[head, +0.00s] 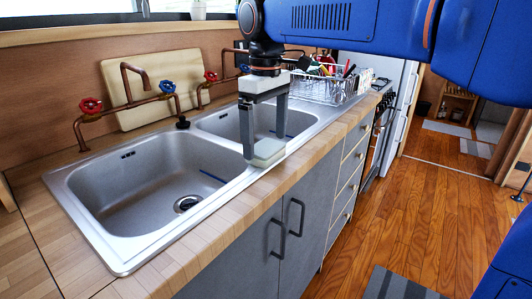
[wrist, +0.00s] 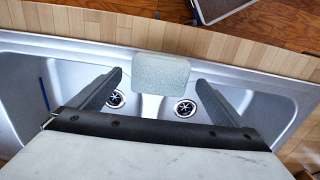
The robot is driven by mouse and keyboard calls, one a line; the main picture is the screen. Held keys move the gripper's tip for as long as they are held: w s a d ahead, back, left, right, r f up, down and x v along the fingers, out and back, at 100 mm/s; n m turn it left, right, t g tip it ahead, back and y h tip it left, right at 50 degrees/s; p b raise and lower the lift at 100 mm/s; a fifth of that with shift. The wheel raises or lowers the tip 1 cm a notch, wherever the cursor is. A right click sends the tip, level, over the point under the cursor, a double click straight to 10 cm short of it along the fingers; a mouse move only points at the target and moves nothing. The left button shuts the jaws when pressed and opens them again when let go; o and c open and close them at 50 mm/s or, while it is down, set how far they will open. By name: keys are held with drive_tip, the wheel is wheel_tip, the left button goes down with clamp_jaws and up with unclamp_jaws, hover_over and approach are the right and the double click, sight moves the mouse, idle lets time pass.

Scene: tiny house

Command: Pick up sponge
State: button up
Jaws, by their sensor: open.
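The sponge (head: 268,153) is a pale grey-green block at the front rim of the double sink, by the divider between the basins. In the wrist view the sponge (wrist: 160,72) lies just ahead, centred between the two fingers. My gripper (head: 265,143) points down over the sponge, its dark fingers spread apart. In the wrist view my gripper (wrist: 159,78) is open with nothing clasped between its fingers. The left finger partly covers the sponge in the head view; I cannot tell whether it touches.
The steel sink (head: 130,235) has two basins with drains. Copper pipes with red and blue taps (head: 91,105) stand behind it, before a leaning board (head: 160,75). A dish rack (head: 325,88) stands farther along. The wooden counter's front edge (head: 215,212) is clear.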

sight(266, 147)
drive_tip(key=shift+f, duration=0.8)
drive_tip(key=shift+c, duration=0.3)
drive_tip(key=c, duration=1)
drive_tip(key=shift+c, duration=0.2)
wheel_tip(266, 147, up, 10)
